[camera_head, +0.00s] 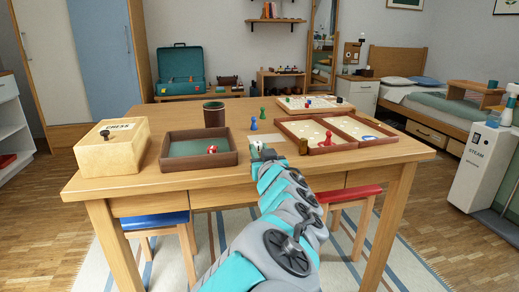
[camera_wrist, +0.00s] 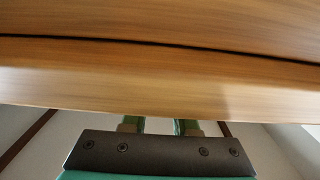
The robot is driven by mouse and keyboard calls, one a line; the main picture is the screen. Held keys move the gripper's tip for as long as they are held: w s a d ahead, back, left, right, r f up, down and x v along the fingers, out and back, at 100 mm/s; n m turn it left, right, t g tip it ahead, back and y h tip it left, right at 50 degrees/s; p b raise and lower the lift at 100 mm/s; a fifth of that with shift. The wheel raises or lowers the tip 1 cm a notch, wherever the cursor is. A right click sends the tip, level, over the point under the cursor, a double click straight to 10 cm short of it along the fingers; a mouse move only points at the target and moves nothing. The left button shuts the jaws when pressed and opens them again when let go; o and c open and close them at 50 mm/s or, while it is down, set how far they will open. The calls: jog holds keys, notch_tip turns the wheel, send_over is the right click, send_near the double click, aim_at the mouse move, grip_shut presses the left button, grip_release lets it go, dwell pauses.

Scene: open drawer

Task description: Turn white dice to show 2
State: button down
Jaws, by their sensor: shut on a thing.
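My gripper (camera_head: 257,147) is at the table's front edge, near the middle. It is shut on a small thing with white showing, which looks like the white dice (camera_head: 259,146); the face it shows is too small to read. In the wrist view my gripper (camera_wrist: 160,126) has two greenish fingers with a gap between them. Their tips are hidden past the lower edge of a wooden face, and the dice cannot be made out there.
On the table (camera_head: 110,189) stand a wooden chess box (camera_head: 112,150), a dark tray (camera_head: 198,163) with a red piece, a dark cup (camera_head: 214,115), an open game board (camera_head: 366,127) with a red pawn (camera_head: 327,138), and blue (camera_head: 254,125) and green pawns. Stools stand below.

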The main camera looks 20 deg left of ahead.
jog(key=shift+f, duration=0.35)
jog(key=c, duration=0.6)
grip_release()
jog(key=shift+s, duration=0.1)
